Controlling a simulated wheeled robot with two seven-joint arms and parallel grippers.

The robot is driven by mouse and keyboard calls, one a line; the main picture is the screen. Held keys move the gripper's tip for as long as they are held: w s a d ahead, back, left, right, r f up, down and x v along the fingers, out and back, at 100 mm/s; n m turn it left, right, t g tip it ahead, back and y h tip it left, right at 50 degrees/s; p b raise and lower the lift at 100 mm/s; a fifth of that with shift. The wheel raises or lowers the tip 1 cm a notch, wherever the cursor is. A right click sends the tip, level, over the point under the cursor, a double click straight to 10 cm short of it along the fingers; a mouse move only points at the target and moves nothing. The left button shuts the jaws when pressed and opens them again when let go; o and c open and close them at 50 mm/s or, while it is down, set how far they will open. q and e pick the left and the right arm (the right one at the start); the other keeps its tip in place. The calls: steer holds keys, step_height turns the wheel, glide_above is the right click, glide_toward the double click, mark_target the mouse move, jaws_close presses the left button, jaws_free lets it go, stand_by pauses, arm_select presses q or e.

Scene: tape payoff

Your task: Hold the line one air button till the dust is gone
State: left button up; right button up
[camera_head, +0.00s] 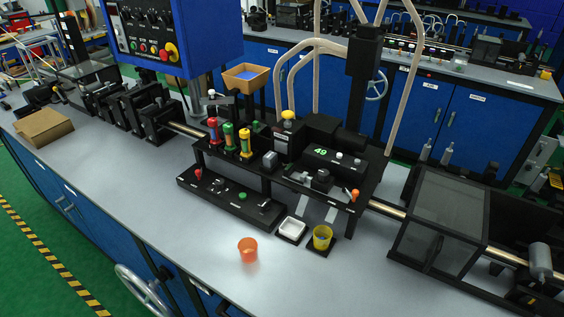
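A black machine (315,170) stands on the grey bench, with a green "49" display (321,152) on top. A low black control strip (225,200) lies in front of it, with a red knob (198,174), a green button (242,196) and small switches. A yellow button-like cap (288,115) and an orange knob (354,195) are also on the machine. I cannot tell which one is the line one air button; labels are too small to read. No dust can be made out. Neither of my grippers is in view.
A blue control box (165,35) hangs at upper left. A dark mesh guard (440,215) is at right.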

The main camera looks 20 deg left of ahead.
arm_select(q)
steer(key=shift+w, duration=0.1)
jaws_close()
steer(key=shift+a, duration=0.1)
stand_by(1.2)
